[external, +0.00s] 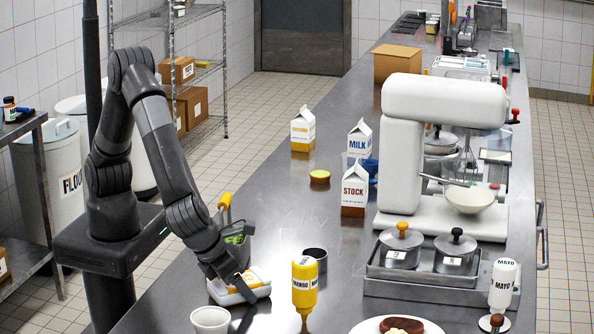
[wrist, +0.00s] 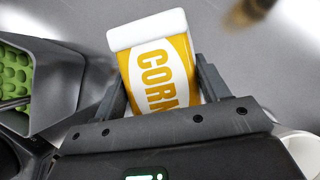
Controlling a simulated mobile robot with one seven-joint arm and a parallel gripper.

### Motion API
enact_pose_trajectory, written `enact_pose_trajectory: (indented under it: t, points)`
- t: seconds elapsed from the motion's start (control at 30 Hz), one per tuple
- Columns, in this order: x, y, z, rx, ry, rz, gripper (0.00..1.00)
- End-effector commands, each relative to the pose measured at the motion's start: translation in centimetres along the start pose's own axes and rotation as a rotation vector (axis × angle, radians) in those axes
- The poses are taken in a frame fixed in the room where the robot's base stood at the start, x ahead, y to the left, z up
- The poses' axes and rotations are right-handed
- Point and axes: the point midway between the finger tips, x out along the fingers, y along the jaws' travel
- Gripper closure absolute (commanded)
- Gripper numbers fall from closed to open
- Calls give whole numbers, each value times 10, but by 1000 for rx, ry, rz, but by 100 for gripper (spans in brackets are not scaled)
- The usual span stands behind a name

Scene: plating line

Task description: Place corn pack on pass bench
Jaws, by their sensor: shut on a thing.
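The corn pack (wrist: 155,65) is a white and yellow pack with "CORN" lettering. My gripper (wrist: 158,95) is shut on it, with one finger on each side in the wrist view. In the external view the corn pack (external: 250,283) is at my gripper (external: 238,285), low over the near left part of the steel bench (external: 345,240). I cannot tell whether the pack touches the bench. My gripper hides part of the pack.
A grey container with green contents (wrist: 15,75) is left of the pack. Cartons (external: 355,190) and a white mixer (external: 440,150) stand farther back. The bench middle has free room.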

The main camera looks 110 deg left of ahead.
Motion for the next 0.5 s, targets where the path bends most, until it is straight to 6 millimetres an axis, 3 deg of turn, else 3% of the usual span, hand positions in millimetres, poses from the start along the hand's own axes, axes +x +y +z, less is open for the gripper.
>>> enact_pose_trajectory:
  t: [0.33, 0.37, 0.5]
  points:
    - [4, 0, -2, 0, 0, 0, 64]
    - [4, 0, -3, 1, 0, 1, 31]
    - [5, 0, -3, 1, 1, 1, 20]
